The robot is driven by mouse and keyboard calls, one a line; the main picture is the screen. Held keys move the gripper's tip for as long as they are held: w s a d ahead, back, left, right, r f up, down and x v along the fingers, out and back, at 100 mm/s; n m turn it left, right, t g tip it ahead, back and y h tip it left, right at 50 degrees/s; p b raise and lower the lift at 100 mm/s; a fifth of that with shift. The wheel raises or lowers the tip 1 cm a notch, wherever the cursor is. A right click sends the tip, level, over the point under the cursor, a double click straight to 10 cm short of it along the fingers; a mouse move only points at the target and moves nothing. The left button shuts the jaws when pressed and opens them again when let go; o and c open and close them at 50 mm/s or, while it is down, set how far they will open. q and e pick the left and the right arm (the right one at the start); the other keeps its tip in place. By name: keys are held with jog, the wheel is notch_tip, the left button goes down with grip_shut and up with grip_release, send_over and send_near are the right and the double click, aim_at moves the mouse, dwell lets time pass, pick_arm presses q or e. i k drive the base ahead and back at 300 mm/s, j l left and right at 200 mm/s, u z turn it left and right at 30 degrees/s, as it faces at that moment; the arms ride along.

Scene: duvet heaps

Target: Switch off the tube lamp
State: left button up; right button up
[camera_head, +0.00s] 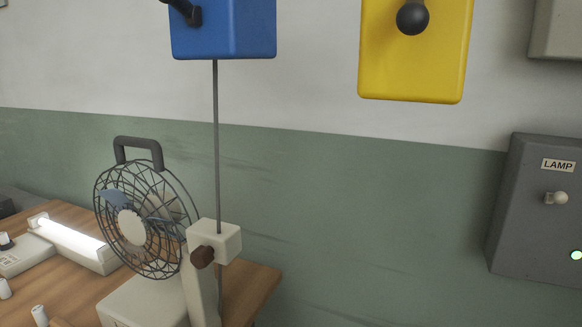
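The tube lamp (75,242) lies on the wooden table at the lower left, and its white tube glows. A grey wall box (528,208) at the right edge has a label reading LAMP (558,165). A pale toggle switch (557,198) sticks out below the label. A small green light (576,255) shines lower on the box, which is cut off by the frame's right edge. Neither of my grippers is in view.
A caged fan (135,220) stands on the wooden table (262,287). Beside it is a white block with a brown knob (202,257). Above hang a blue box (235,30) with a dark lever and a yellow box (415,60) with a black knob. The wall between fan and grey box is bare.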

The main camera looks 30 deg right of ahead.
aim_at(559, 198)
jog(key=k+j+z, duration=0.15)
jog(key=z, duration=2.2)
